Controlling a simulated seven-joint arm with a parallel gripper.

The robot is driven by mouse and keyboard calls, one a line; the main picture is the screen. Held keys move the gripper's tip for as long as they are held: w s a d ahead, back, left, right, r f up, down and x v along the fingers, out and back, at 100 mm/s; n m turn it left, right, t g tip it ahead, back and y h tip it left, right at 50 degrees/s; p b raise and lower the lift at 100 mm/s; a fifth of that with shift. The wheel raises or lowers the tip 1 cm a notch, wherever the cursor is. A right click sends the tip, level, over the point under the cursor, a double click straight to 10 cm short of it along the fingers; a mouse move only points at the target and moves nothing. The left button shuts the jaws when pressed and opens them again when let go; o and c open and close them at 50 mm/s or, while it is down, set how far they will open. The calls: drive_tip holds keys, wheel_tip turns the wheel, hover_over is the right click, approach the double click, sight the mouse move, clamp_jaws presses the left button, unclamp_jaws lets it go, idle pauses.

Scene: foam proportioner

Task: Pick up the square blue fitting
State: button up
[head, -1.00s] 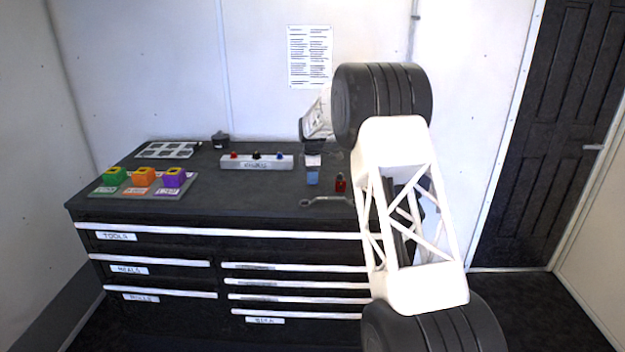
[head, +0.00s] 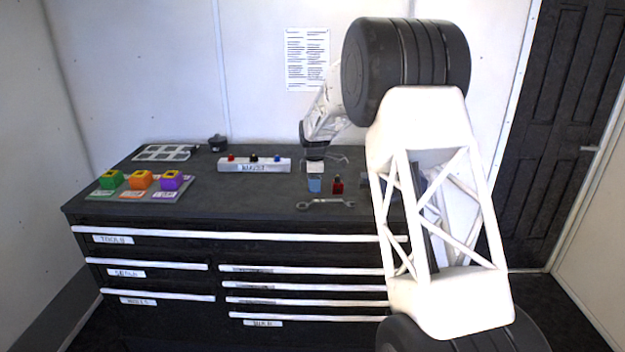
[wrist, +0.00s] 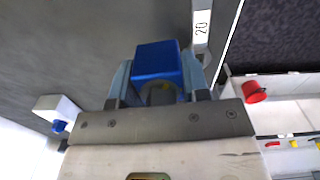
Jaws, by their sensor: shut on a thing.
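The square blue fitting (wrist: 157,62) is between the two fingers of my gripper (wrist: 155,82) in the wrist view, where a blue face shows. My gripper is shut on it. In the head view the blue fitting (head: 314,185) shows below the pale end of my gripper (head: 315,172), over the dark bench top to the left of a small red object. I cannot tell from these frames whether its underside touches the bench. The part of the fitting between the fingers is partly hidden.
The dark bench top (head: 235,193) holds a wrench (head: 325,204) in front, the red object (head: 337,186) close to the right, and a white block with coloured knobs (head: 254,165) to the left. Coloured blocks on a tray (head: 122,193) stand at the far left.

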drive_tip(key=shift+s+d+r, duration=0.1)
drive_tip(key=shift+s+d, duration=0.15)
drive_tip(key=shift+s, duration=0.85)
drive_tip(key=shift+s+d+r, duration=0.15)
drive_tip(key=shift+s+d, duration=0.05)
drive_tip(key=shift+s, duration=0.95)
drive_tip(key=shift+s+d+r, duration=0.1)
drive_tip(key=shift+s+d, duration=0.15)
drive_tip(key=shift+s, duration=0.85)
drive_tip(key=w+d+r, duration=0.3)
drive_tip(key=d+r, duration=0.1)
drive_tip(key=d, duration=0.6)
drive_tip(key=w+d+r, duration=0.4)
drive_tip(key=d, duration=0.5)
drive_tip(key=w+d+r+m, duration=0.1)
drive_tip(key=w+d+r, duration=0.2)
drive_tip(key=d, duration=0.7)
drive_tip(key=shift+w+d+r, duration=0.25)
drive_tip(key=shift+d+r, duration=0.05)
drive_tip(key=shift+r, duration=0.45)
drive_tip(key=shift+f, duration=0.3)
drive_tip(key=shift+f, duration=4.05)
